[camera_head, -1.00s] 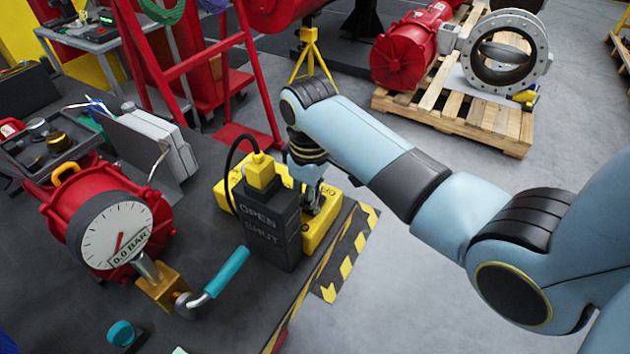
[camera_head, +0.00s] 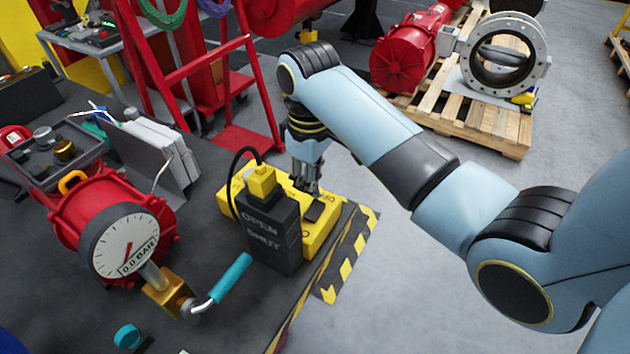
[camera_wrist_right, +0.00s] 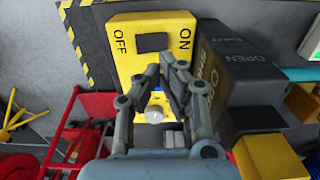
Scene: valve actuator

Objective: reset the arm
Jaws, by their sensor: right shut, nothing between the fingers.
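My right gripper (camera_head: 305,180) is shut and empty over the yellow switch box (camera_head: 318,238), behind the dark OPEN/SHUT block (camera_head: 270,232). A round grey knob (camera_wrist_right: 154,114) shows between the fingers. I cannot tell whether the fingertips touch the box. The red actuator (camera_head: 85,205) stands at the left with a gauge (camera_head: 128,246) reading 0.0 BAR. My left gripper is not in view.
A valve handle with a teal grip (camera_head: 232,276) stands in front of the block. A red ladder (camera_head: 200,70) is behind the bench. A pallet (camera_head: 500,128) with a red actuator and flanged valve stands on the floor at back right.

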